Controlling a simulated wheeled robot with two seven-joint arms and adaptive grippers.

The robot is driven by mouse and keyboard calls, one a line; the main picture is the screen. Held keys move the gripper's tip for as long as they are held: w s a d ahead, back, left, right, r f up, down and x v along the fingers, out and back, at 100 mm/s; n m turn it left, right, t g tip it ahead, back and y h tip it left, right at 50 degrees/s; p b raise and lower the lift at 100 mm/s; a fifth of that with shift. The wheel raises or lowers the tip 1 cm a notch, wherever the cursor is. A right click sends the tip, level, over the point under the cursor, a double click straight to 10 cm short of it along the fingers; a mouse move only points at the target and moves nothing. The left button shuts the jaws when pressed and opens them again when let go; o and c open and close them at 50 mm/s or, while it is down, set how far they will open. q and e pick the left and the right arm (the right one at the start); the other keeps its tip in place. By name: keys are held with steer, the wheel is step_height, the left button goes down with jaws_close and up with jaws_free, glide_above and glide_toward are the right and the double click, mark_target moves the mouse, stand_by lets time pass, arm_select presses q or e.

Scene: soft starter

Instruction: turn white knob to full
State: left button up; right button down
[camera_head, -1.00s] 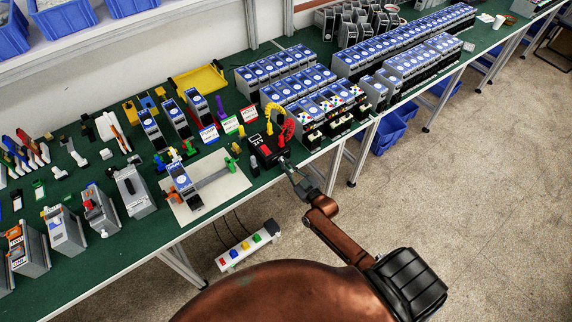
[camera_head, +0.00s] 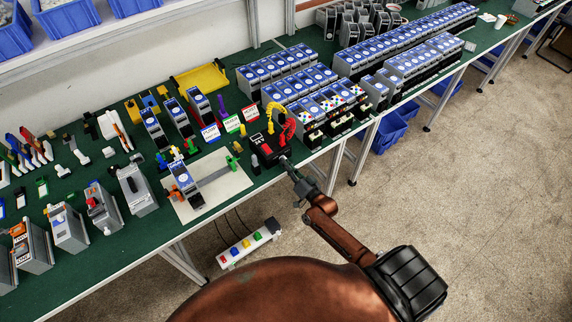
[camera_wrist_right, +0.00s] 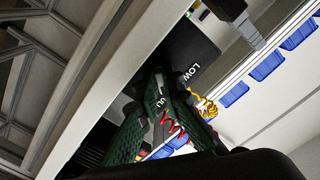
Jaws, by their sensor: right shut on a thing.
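A black and red box (camera_head: 262,151) with red and yellow coiled leads stands at the front edge of the green bench. My right gripper (camera_head: 285,162) is at the box's front face. In the right wrist view, the box's dark panel (camera_wrist_right: 190,48) shows the label "LOW" and part of another label ending in "UL", partly covered. The right gripper (camera_wrist_right: 160,88) is shut against this panel, between the labels. The white knob is hidden by the fingers, so its exact angle cannot be seen. My left gripper is not in view.
A white board with a blue-topped unit (camera_head: 185,185) lies left of the box. Rows of blue-topped units (camera_head: 290,72) stand behind and right. A white strip with coloured buttons (camera_head: 247,243) is below the bench edge. The floor (camera_head: 480,200) at right is clear.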

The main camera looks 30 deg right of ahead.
steer(key=shift+m, duration=1)
steer(key=c, duration=2.4)
jaws_free()
steer(key=shift+s, duration=0.35)
steer(key=s, duration=0.7)
steer(key=s+d, duration=0.1)
steer(key=s, duration=0.3)
steer(key=shift+s, duration=0.1)
